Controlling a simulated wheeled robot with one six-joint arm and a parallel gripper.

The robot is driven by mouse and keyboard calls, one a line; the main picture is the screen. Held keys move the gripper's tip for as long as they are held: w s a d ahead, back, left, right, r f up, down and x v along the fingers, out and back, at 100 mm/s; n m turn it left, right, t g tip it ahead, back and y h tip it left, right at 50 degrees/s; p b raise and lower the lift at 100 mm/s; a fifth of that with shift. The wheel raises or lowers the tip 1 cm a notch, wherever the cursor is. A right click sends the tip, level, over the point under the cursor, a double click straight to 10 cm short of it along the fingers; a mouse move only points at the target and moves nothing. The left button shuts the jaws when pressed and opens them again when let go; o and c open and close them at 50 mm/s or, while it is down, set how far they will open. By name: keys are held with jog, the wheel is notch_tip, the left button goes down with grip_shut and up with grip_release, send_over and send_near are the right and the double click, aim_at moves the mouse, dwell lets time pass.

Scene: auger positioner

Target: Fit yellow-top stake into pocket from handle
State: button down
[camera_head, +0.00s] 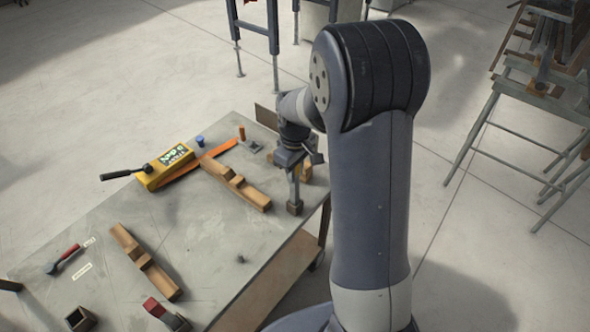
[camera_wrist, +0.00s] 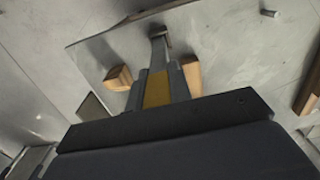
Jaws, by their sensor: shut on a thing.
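My gripper (camera_head: 292,160) hangs upright over the right edge of the table. It is shut on a grey stake that points down and ends in a dark block (camera_head: 294,207). In the wrist view my gripper (camera_wrist: 158,84) has a yellow patch (camera_wrist: 157,92) between its jaws, apparently the stake's yellow top. The grey shaft (camera_wrist: 158,52) runs out beyond the jaws. I cannot tell whether the stake's lower end touches the table. A dark, open square box (camera_head: 70,322), possibly a pocket, stands at the near left; its inside is hard to make out.
The grey table (camera_head: 210,225) holds two notched wooden rails, one behind (camera_head: 235,184) and one nearer (camera_head: 146,262). A yellow box with a display (camera_head: 168,166), an orange strip (camera_head: 200,163) and a red-topped block (camera_head: 154,307) also lie there. Wooden blocks (camera_wrist: 118,77) flank my gripper.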

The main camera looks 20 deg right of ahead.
jog(key=shift+f+b, duration=0.9)
jog(key=shift+f, duration=0.45)
jog(key=c, duration=1.2)
grip_release()
jog(key=shift+r, duration=0.1)
notch_tip(320, 180, up, 11)
jog(key=shift+f, duration=0.15)
